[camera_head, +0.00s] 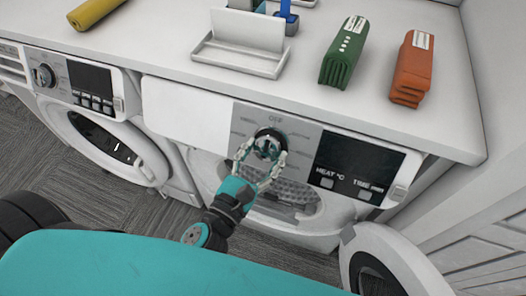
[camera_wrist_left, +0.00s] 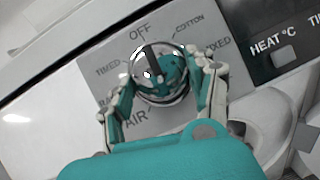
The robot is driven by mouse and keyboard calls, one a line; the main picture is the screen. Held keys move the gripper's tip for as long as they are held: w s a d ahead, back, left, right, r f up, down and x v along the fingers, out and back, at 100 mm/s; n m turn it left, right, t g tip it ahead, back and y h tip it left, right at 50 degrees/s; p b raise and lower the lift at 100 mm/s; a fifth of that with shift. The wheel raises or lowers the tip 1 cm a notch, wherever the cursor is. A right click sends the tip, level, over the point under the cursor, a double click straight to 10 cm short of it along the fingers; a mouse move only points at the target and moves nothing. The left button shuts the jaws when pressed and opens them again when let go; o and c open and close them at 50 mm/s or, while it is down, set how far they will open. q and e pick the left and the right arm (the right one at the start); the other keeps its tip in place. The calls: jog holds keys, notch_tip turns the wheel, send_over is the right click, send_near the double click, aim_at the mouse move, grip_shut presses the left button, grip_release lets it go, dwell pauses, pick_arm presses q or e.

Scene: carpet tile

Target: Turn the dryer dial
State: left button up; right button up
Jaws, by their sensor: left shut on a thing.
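The dryer dial (camera_head: 271,135) is a round dark-and-silver knob on the grey control panel of the right-hand machine, the dryer (camera_head: 183,112). My left gripper (camera_head: 264,152) reaches up from below, its two fingers shut around the dial. In the left wrist view the dial (camera_wrist_left: 153,57) sits between the fingers of the gripper (camera_wrist_left: 163,85), with a dark bar across its face that points roughly towards the OFF label. COTTON, MIXED, TIMED and AIR labels surround it; fingers partly cover some. My right gripper is not in view.
A display (camera_head: 355,165) is right of the dial. The dryer's round door (camera_head: 370,270) hangs open at lower right. A washer (camera_head: 100,125) stands left. The counter (camera_head: 160,45) holds a white tray (camera_head: 240,58), a green towel (camera_head: 343,55), an orange towel (camera_head: 412,70) and a yellow roll (camera_head: 92,12).

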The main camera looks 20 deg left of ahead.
pick_arm(q)
jog(key=m+g+h+p, duration=0.1)
jog(key=m+p, duration=0.1)
jog(key=p, duration=0.1)
jog(key=m+g+h+p, duration=0.1)
jog(key=m+p, duration=0.2)
jog(key=p, duration=0.1)
jog(key=r+m+h+p, duration=0.1)
jog(key=m+p, duration=0.2)
jog(key=shift+w+a+g+p, duration=0.1)
jog(key=shift+a+g+p, duration=0.2)
jog(key=shift+g, duration=0.1)
jog(key=shift+f+m+h+p, duration=0.15)
jog(key=shift+m+h+p, duration=0.15)
jog(key=shift+m+p, duration=0.65)
jog(key=shift+f+m+g+p, duration=0.1)
jog(key=shift+m+g+p, duration=0.2)
jog(key=shift+g, duration=0.1)
jog(key=o, duration=1.2)
jog(key=v, duration=1.2)
jog(key=shift+f, duration=0.1)
